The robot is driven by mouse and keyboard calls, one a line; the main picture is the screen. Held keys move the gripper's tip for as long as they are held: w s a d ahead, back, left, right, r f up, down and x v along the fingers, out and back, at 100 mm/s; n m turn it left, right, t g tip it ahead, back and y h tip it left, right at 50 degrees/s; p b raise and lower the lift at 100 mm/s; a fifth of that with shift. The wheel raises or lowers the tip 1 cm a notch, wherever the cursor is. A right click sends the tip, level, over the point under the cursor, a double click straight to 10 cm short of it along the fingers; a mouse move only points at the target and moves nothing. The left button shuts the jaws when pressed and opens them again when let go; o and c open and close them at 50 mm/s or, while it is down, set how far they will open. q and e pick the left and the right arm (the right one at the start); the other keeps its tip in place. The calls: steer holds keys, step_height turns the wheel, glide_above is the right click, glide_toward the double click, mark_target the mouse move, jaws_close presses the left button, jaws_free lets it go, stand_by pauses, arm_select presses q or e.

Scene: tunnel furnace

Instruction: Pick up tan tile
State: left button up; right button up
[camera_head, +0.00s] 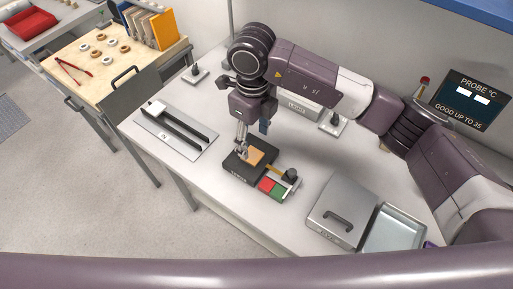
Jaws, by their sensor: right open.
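The tan tile (257,156) lies on top of a small black block-like device (237,168) on the white bench. Part of the tile is hidden behind my gripper. My right gripper (243,150) points down at the tile's left end, with its fingers open. It is very close to the tile; whether the fingers touch it I cannot tell. My left gripper does not show.
Red (267,184) and green (279,192) pads sit beside the device. A grey lidded box (342,212) and an open tray (395,231) stand at the right front.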

mark_target(252, 155)
steer(key=shift+s+a+f+p, duration=0.15)
steer(key=shift+f+p, duration=0.4)
steer(key=shift+f, duration=0.3)
steer(key=shift+f+p, duration=0.5)
steer(key=shift+f, duration=0.2)
steer(key=shift+w+f+p, duration=0.15)
steer(key=shift+f+p, duration=0.05)
steer(key=shift+f, duration=0.45)
steer(key=shift+w+f+p, duration=0.15)
steer(key=shift+f, duration=0.8)
steer(key=c, duration=0.9)
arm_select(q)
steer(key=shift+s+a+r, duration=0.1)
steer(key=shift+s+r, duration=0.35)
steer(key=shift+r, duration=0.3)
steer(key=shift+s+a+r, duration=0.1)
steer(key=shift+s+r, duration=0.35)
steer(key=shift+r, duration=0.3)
arm_select(e)
steer(key=c, duration=0.3)
steer(key=shift+r, duration=0.1)
steer(key=shift+c, duration=0.2)
